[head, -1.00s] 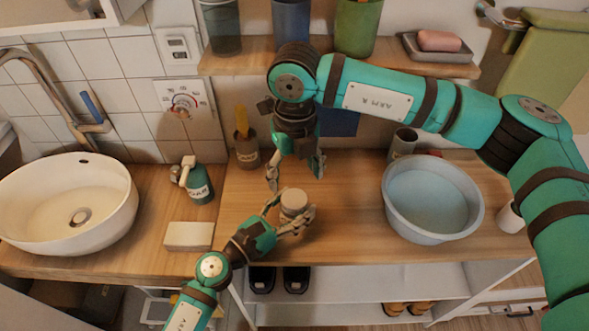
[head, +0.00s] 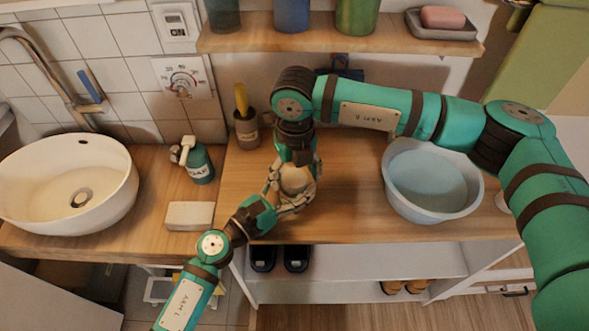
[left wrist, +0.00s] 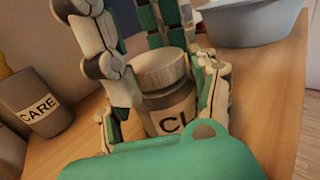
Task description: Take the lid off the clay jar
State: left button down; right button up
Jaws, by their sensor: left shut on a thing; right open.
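The clay jar (left wrist: 170,108) stands upright on the wooden counter, with a pale round lid (left wrist: 158,67) on top and a label that is partly hidden. My left gripper (left wrist: 165,120) is shut around the jar's body from the front. In the head view, the left gripper (head: 283,196) and the right hand hide most of the jar. My right gripper (head: 298,172) points down from above, its open fingers around or just over the lid. I cannot tell whether they touch the lid.
A light blue basin (head: 432,208) stands to the right of the jar. A dark "CARE" cup (head: 246,138), a green soap bottle (head: 199,165) and a pale block (head: 189,215) lie to the left. A shelf (head: 385,42) with cups hangs above.

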jog(key=c, duration=1.3)
jog(key=shift+o, duration=0.2)
jog(key=n, duration=0.4)
jog(key=shift+n, duration=0.3)
jog(key=n, duration=0.5)
jog(key=o, duration=1.3)
